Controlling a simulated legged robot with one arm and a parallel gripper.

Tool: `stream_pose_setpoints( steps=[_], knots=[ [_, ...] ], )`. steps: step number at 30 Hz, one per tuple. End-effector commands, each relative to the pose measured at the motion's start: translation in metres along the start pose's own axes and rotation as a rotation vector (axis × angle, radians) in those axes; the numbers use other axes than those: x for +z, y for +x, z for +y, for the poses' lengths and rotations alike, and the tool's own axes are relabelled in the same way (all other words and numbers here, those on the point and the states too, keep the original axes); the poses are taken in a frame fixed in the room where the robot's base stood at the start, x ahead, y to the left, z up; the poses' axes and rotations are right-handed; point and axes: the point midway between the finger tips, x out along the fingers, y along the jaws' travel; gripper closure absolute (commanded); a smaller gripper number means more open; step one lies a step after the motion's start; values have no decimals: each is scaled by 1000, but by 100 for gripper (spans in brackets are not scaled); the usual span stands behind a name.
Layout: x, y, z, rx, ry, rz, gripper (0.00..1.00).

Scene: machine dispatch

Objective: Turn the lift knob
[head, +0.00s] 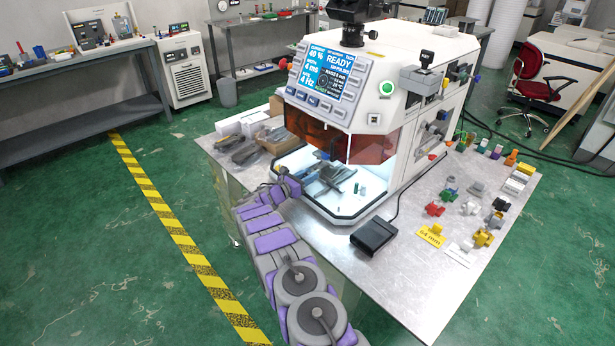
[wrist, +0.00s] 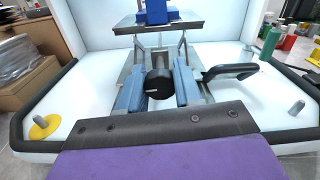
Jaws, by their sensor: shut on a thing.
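The lift knob (wrist: 158,84) is a black round knob with a small white mark, at the front of a metal lift stage (wrist: 185,20) in the wrist view. My gripper (wrist: 159,76) has its two blue-grey fingers on either side of the knob, shut on it. The stage stands inside the lit chamber of the white machine (head: 420,60), and a blue block (wrist: 153,12) is on its top plate. In the head view the stage (head: 336,174) shows small, and my arm reaches in from the front left; the knob is too hidden there to make out.
A black handle (wrist: 232,72) sticks out right of the knob. Grey pegs stand on the chamber floor, one on a yellow disc (wrist: 44,127). A black rim edges the opening. A black pedal box (head: 374,235) and small coloured parts lie on the table (head: 420,295).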

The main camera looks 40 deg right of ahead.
Motion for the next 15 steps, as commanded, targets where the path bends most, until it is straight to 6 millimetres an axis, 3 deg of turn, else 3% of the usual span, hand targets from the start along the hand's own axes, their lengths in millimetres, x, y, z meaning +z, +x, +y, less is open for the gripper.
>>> stream_pose_setpoints(
  steps=[15],
  knots=[
    [2,-1,2,4,154,-2,97]
  ],
)
